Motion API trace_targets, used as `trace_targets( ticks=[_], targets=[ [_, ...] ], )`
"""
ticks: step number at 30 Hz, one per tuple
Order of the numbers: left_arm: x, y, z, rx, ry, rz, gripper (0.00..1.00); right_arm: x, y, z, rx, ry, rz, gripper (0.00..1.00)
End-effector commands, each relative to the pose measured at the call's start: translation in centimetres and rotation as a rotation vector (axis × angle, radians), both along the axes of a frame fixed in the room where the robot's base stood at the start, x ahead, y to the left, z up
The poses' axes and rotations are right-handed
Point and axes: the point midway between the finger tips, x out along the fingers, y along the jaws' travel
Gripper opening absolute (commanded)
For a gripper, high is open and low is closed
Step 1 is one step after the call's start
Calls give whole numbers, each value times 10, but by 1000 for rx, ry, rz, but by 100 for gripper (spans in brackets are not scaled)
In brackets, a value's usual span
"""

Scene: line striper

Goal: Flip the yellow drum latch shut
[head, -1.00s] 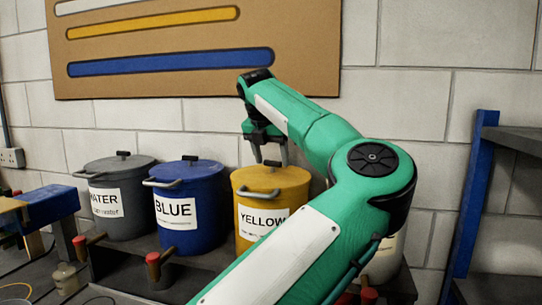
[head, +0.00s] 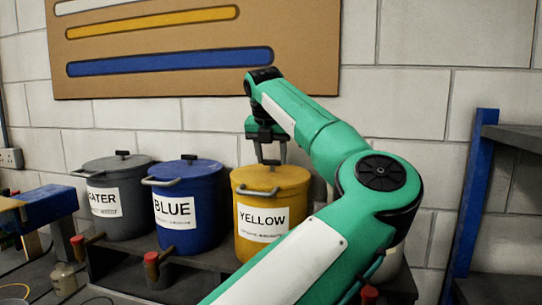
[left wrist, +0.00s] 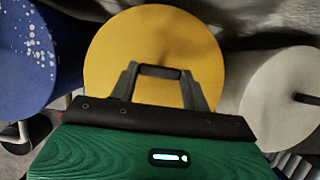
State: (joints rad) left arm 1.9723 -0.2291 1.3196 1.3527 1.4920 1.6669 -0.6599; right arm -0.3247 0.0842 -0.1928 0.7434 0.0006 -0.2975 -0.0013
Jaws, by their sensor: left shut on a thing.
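The yellow drum (head: 242,225) stands third in the row, with its label facing me. Its round lid (left wrist: 105,62) fills the middle of the left wrist view. My left gripper (head: 271,161) points down over the lid, with its fingertips at lid height. In the left wrist view, the left gripper (left wrist: 160,72) is shut on a short dark bar over the lid. I cannot tell for certain whether this bar is the latch or the lid's knob. My right gripper is not in view.
The blue drum (head: 186,235) and the grey water drum (head: 122,222) stand to the left, each with a grey bar at its rim. A white drum (left wrist: 285,95) stands close on the other side. Red-tipped taps (head: 151,258) stick out in front. A wall stands close behind.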

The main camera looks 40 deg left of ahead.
Motion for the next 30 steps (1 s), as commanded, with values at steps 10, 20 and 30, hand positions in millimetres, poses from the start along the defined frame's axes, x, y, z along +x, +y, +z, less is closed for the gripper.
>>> trace_targets(
  ticks=[10,20,30],
  targets=[
    [0,0,1,0,-1,1,69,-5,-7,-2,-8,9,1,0],
    [-10,-5,28,1,-4,0,69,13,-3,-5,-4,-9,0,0],
    [-36,-20,99,2,-3,-1,69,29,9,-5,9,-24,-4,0]
  ],
)
